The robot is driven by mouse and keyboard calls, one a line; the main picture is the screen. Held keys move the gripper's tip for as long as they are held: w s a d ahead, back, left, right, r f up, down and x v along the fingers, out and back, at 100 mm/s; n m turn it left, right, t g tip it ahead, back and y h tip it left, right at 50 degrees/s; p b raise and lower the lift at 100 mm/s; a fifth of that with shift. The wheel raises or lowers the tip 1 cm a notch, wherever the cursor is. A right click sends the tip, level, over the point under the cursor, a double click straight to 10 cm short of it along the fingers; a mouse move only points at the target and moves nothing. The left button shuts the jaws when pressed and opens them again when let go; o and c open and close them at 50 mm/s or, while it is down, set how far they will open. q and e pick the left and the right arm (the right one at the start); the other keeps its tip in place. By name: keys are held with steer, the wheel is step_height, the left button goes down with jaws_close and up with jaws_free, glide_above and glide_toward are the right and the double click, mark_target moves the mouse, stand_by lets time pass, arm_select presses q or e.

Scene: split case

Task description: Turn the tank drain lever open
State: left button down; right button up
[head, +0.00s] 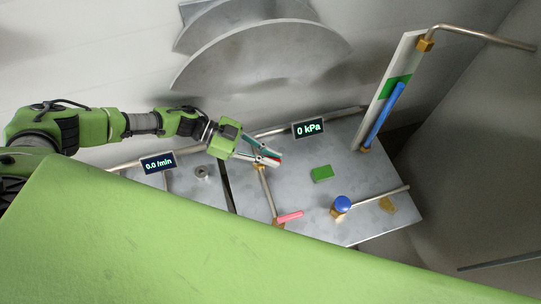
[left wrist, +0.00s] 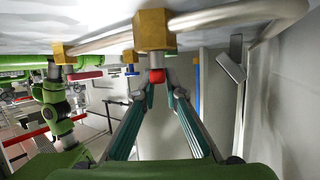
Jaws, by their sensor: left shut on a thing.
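My left gripper (head: 274,160) is at a pipe junction in the middle of the grey plate in the head view. Its fingers are shut on a red lever (left wrist: 157,76), which sits against a brass valve body (left wrist: 153,30) on a pipe in the left wrist view. In the head view the fingers mostly hide this lever. A second, pinkish-red lever (head: 290,216) lies on a brass fitting nearer the front of the plate. I see no label telling which lever is the tank drain. My right gripper is not in view.
A display reading "0 kPa" (head: 308,128) stands behind the gripper, and one reading "0.0 /min" (head: 158,162) is to the left. A green block (head: 322,173) and a blue knob (head: 342,203) are to the right. A blue level column (head: 384,116) stands at the back right.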

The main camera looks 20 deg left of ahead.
arm_select(q)
steer(key=c, duration=2.1)
jaws_free()
step_height(320, 180, up, 10)
steer(key=shift+r, duration=0.1)
